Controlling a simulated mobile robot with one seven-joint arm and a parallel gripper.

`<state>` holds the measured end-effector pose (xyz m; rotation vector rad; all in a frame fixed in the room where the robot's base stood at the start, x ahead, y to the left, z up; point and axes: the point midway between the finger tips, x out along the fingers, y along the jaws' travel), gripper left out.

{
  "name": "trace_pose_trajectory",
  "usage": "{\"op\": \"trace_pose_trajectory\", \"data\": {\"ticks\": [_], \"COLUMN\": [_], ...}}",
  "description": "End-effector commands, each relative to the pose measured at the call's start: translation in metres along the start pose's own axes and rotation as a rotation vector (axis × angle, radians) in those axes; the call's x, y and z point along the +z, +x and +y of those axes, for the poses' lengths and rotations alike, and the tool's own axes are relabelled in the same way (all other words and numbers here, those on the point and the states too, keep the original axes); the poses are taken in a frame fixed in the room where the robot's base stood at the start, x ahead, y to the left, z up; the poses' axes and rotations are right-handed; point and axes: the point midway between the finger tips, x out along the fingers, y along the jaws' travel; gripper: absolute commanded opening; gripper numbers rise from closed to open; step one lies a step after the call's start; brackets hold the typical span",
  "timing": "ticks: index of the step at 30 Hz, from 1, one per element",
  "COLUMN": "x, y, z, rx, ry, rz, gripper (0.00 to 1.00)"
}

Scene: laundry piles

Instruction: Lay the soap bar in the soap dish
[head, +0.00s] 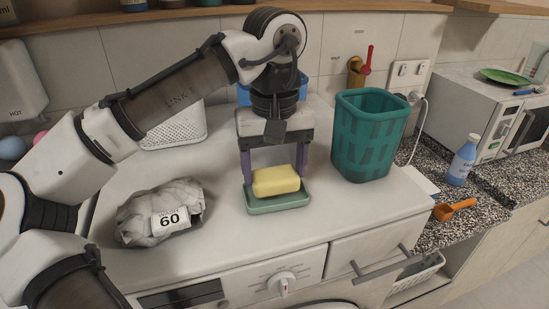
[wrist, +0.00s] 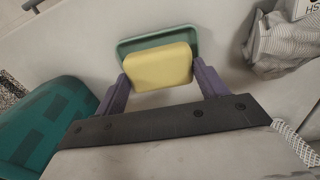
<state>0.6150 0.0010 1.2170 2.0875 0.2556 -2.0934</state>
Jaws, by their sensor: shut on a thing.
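The yellow soap bar (head: 276,181) is between the fingers of my gripper (head: 274,178), which is shut on it. The green soap dish (head: 279,203) lies on the white worktop directly under the bar. In the wrist view the soap bar (wrist: 158,67) covers most of the soap dish (wrist: 125,48), whose far rim and right side show behind it. The purple fingers (wrist: 160,85) hold the bar at its two ends. The bar looks roughly level in the head view. I cannot tell whether its underside touches the dish floor, as the dish's front rim hides it.
A teal basket (head: 362,135) stands close on the right of my gripper. A grey wrapped bundle labelled 60 (head: 160,211) lies on the left. A white perforated basket (head: 176,127) and a blue container (head: 243,94) are behind. The worktop in front of the dish is clear.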

Motion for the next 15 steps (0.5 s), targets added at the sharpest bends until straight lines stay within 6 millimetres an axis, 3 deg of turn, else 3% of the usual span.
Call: {"op": "trace_pose_trajectory", "data": {"ticks": [11,12,15], "x": [-0.0001,-0.0001,-0.0001], "y": [0.0020,0.0019,0.0019], "z": [-0.0001,0.0000,0.0000], "rx": [0.000,0.000,0.000], "ry": [0.000,0.000,0.000], "rz": [0.000,0.000,0.000], "gripper": [0.48,0.77,0.90]}}
